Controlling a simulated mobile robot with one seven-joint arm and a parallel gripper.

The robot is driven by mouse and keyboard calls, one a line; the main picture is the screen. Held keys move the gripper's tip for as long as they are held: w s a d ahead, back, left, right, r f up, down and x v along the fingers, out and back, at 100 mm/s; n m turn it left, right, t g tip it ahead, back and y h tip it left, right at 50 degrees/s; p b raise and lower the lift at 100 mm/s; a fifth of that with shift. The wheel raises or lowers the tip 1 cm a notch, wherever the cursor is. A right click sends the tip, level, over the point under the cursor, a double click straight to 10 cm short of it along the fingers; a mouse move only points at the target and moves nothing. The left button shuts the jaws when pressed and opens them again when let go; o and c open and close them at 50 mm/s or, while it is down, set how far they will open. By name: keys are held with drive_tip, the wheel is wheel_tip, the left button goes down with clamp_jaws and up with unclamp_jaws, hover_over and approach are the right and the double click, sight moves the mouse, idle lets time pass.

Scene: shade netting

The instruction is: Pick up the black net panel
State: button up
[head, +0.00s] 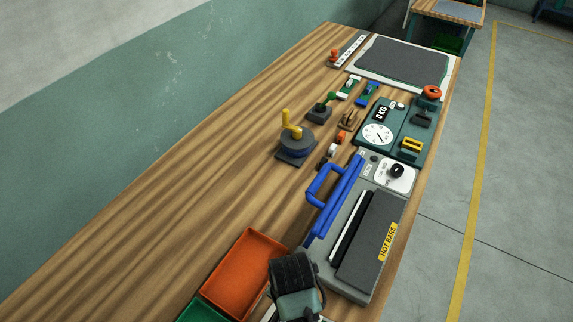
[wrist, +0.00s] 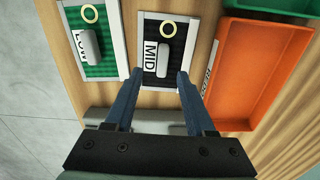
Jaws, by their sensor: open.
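The black net panel (wrist: 178,33) lies on the bench in the wrist view. It has pale side strips, a white MID label, a grey upright tab (wrist: 163,62) and a yellow ring at its far end. My gripper (wrist: 158,73) is open and empty, its two blue fingers pointing at this panel. The fingertips appear on either side of the grey tab, with no contact visible; I cannot tell the height left between them. In the head view my gripper (head: 295,285) is at the bottom, and the panel is not clearly seen there.
A dark green panel (wrist: 90,50) labelled LOW lies left of the black one. An orange tray (wrist: 260,65) and a green tray (wrist: 300,14) are at the right. In the head view a hot-bar sealer (head: 365,240) with a blue handle stands right of my gripper. The bench's left side is clear.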

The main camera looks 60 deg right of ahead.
sight(269, 316)
drive_tip(key=shift+w+a+f, duration=0.1)
drive_tip(key=shift+f, duration=1)
drive_tip(key=shift+w+a+f, duration=0.1)
drive_tip(key=shift+f, duration=1)
clamp_jaws()
